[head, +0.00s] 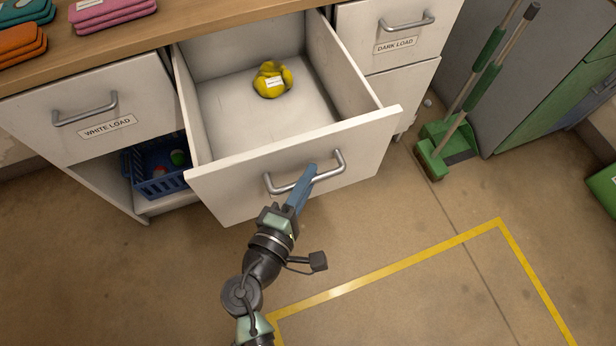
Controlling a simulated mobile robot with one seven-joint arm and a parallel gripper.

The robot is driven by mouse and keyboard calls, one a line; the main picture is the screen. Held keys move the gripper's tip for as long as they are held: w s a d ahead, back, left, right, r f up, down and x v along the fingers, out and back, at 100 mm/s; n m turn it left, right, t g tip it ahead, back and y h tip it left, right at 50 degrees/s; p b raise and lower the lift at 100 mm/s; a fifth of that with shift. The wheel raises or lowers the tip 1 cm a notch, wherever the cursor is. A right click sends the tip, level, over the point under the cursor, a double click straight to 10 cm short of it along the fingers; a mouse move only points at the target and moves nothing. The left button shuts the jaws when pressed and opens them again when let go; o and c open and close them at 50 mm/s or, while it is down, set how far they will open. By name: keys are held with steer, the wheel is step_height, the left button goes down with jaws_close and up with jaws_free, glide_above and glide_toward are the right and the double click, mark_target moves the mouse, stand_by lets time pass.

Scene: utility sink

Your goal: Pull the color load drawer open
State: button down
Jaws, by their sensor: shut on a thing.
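The middle drawer (240,176) stands pulled well out between the white load drawer (82,112) and the dark load drawer (393,30). No label shows on the middle drawer's front from this angle. Its metal handle (338,164) runs across the front panel. My gripper (309,174) is shut on this handle, near the middle of the bar. Inside the drawer, a crumpled yellow cloth (271,80) with a small white tag lies on the bare floor of the drawer.
A blue basket (158,178) holds small balls on the shelf below left. Folded orange and pink cloths lie on the wooden counter (190,28). Green brooms and a dustpan (455,140) stand at right. Yellow tape (390,264) marks clear floor in front.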

stand_by(0.3)
steer(key=c, duration=0.8)
jaws_free()
steer(key=shift+c, duration=0.2)
steer(key=shift+a, duration=0.1)
steer(key=v, duration=1.3)
steer(key=shift+f, duration=0.1)
